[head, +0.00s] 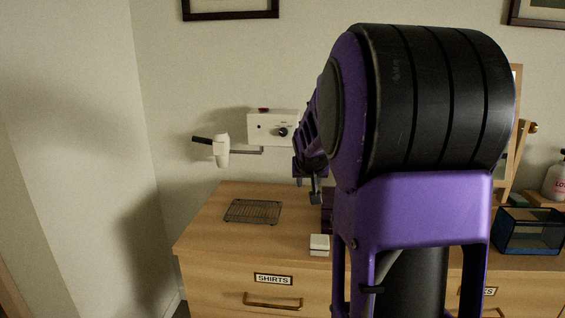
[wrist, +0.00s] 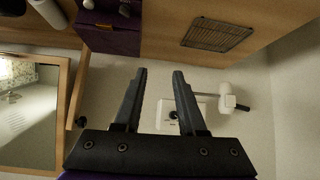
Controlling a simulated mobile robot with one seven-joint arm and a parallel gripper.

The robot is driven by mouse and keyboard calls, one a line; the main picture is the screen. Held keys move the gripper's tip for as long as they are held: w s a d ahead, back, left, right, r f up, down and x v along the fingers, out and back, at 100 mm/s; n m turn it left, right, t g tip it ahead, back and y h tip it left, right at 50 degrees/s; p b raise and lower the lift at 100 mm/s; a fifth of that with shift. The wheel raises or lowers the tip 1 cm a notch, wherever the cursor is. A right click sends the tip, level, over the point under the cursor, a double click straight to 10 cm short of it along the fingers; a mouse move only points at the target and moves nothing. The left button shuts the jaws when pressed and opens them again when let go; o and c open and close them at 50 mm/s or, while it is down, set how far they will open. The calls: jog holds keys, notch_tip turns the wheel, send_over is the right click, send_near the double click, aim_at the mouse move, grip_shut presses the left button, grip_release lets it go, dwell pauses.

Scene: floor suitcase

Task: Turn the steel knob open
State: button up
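A white wall box (head: 262,126) hangs above the dresser in the head view, with a small dark round knob (head: 283,132) on its front. This is the only knob I see on the box, and it looks dark rather than clearly steel. In the wrist view the box (wrist: 160,116) shows behind my gripper, with the knob (wrist: 173,115) between the fingers, farther off. My gripper (wrist: 159,72) is open, with nothing between its fingers. In the head view my arm hides most of it; a part (head: 315,190) shows just below and right of the box.
A white holder (head: 221,150) with a dark handle sticks out left of the box. A wire rack (head: 253,211) and a small white block (head: 319,244) lie on the wooden dresser (head: 215,232). A blue glass box (head: 528,231) and a bottle (head: 555,182) stand at right.

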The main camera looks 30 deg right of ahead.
jog(key=w+a+r, duration=0.2)
jog(key=a+r, duration=0.3)
jog(key=shift+w+a+r+n+t+y, duration=0.2)
jog(key=shift+w+a+n+t+y, duration=0.1)
jog(key=shift+a, duration=0.1)
